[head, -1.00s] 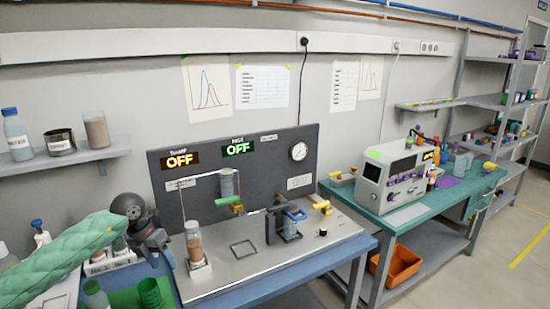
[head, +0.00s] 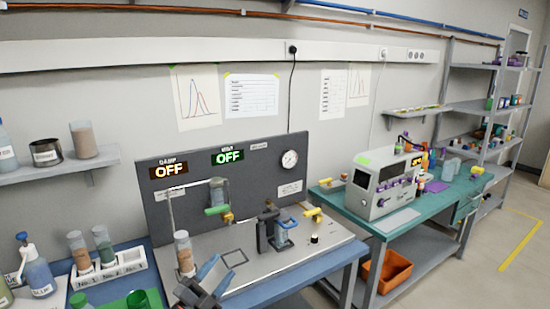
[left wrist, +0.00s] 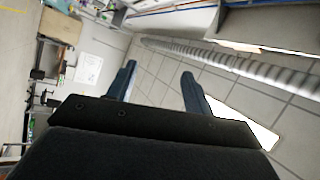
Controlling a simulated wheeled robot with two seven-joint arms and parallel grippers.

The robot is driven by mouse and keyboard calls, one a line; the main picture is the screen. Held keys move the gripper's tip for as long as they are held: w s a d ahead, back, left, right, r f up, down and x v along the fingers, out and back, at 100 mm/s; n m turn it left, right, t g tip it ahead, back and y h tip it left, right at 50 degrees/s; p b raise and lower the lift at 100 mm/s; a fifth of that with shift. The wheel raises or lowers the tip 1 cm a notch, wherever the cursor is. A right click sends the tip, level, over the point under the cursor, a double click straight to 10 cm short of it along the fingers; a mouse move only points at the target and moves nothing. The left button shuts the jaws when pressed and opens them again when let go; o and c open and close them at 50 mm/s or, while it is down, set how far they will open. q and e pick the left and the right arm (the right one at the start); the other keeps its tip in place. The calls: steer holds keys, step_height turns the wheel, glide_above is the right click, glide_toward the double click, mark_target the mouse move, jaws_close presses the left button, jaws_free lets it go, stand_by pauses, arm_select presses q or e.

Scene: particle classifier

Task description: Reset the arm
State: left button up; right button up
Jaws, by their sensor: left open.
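My left gripper (head: 205,281) shows at the bottom of the head view, in front of the near left corner of the metal apparatus plate (head: 262,258). Its blue-grey fingers are apart. In the left wrist view the two fingers (left wrist: 158,88) are also apart with nothing between them. A jar of brown particles (head: 185,256) stands on the plate just behind the gripper. I cannot tell whether they touch. The rest of my left arm is out of view. My right gripper is not in view.
A white rack (head: 108,271) with tubes and a blue wash bottle (head: 38,274) stand at left. The panel (head: 225,178) reads OFF twice. A teal bench (head: 450,197) with a grey instrument (head: 384,183) stands right, an orange bin (head: 386,268) beneath. Floor at far right is clear.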

arm_select(q)
steer(key=s+a+f+n+g+y, duration=0.2)
steer(key=s+a+f+n+y, duration=0.3)
steer(key=f+n+y, duration=0.25)
steer(key=s+a+f+n+g+y, duration=0.35)
steer(key=s+f+n+y, duration=0.2)
steer(key=f+n, duration=0.3)
steer(key=s+d+f+n+g, duration=0.1)
steer(key=s+f+g, duration=0.45)
steer(key=s, duration=0.45)
steer(key=s+f+n+g, duration=0.1)
steer(key=s+f+g, duration=0.3)
steer(key=s+f, duration=0.5)
steer(key=s+d+f+g, duration=0.1)
steer(key=s+f, duration=0.2)
steer(key=f, duration=1.7)
steer(key=s+d+f+g+h, duration=0.1)
steer(key=s+f, duration=0.3)
steer(key=f, duration=1.6)
steer(key=shift+s+d+f, duration=0.15)
steer(key=shift+d+f, duration=0.1)
steer(key=shift+d, duration=0.3)
